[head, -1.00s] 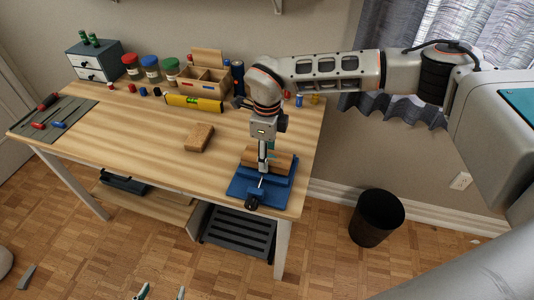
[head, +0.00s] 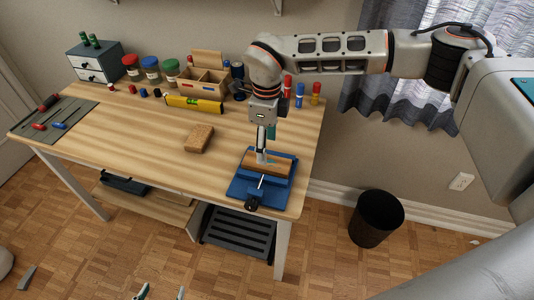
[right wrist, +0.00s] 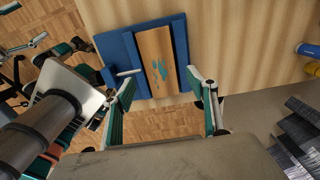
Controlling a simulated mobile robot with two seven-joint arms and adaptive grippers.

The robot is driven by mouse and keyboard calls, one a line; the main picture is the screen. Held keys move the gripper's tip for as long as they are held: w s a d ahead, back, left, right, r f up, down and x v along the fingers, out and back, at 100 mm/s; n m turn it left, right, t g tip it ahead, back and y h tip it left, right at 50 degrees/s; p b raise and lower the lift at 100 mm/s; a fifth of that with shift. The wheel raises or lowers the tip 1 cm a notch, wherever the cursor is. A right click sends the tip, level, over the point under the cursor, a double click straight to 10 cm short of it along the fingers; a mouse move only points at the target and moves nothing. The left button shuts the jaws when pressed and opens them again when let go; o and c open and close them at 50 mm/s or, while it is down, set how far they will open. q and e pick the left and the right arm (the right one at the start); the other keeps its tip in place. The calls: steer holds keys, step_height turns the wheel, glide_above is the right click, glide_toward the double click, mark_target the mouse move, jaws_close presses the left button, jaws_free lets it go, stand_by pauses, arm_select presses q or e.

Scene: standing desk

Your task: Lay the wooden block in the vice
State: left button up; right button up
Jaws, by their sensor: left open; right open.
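The wooden block (head: 278,168) lies in the blue vice (head: 243,187) at the near right corner of the desk. In the right wrist view the block (right wrist: 155,52) lies lengthwise between the vice's blue walls (right wrist: 115,50), with teal marks on its top. My right gripper (head: 262,158) is open just above the block; its fingertips (right wrist: 166,74) stand apart on either side of the block's near end in the wrist view. Any small gap under them is hard to judge. My left gripper (head: 160,293) is open and empty at the bottom edge, low in front of the desk.
A second brown block (head: 199,138) lies mid-desk. A yellow level (head: 194,104), jars, a wooden organizer (head: 205,82) and several markers (head: 299,95) line the back. Tools lie on a grey mat (head: 55,118) at left. The desk's middle is mostly clear.

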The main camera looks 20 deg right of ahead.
step_height(320, 180, up, 8)
steer(key=shift+f, duration=0.15)
stand_by(0.5)
